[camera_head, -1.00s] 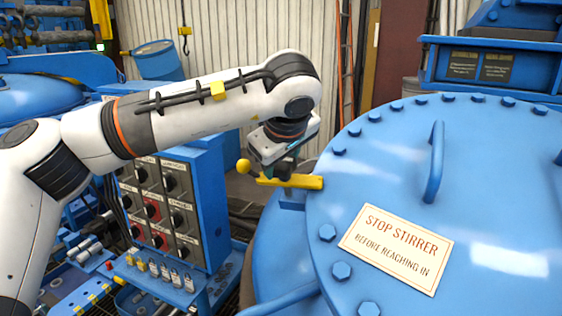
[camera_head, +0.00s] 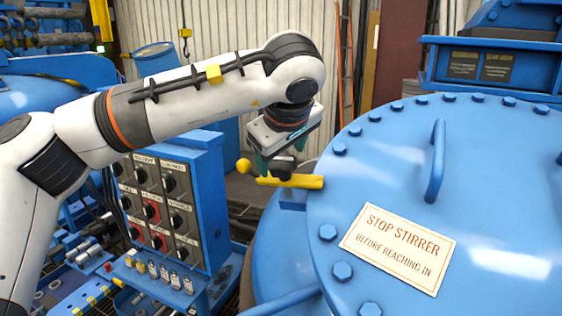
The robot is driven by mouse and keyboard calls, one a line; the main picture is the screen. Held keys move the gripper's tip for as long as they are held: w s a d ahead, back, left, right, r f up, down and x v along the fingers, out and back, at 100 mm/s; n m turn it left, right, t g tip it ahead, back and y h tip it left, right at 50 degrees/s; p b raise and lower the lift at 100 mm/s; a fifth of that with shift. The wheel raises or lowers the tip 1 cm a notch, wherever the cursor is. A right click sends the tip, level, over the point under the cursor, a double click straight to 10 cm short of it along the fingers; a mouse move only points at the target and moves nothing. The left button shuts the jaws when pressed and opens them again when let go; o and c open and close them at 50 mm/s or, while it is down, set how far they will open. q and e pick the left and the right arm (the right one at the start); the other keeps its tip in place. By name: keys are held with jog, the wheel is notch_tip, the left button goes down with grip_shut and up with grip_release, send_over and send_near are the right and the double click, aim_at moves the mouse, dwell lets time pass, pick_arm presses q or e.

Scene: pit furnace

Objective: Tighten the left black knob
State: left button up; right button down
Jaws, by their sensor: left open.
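A black knob (camera_head: 284,168) sits on a yellow clamp bar (camera_head: 300,181) at the left rim of the big blue lid (camera_head: 390,165). The bar has a yellow ball at its left end. My left gripper (camera_head: 279,158) is open, with teal fingers pointing down, just over and around the top of the knob. The fingers partly hide the knob, and I cannot tell whether they touch it. My right gripper is not in view.
A blue control box (camera_head: 205,195) with several dark switches stands left of the lid, under my left arm. A raised blue handle (camera_head: 436,165) and a STOP STIRRER sign (camera_head: 397,248) are on the lid.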

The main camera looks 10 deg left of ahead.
pick_arm(q)
jog(key=b+v, duration=0.2)
jog(key=v, duration=0.8)
jog(key=shift+f, duration=0.1)
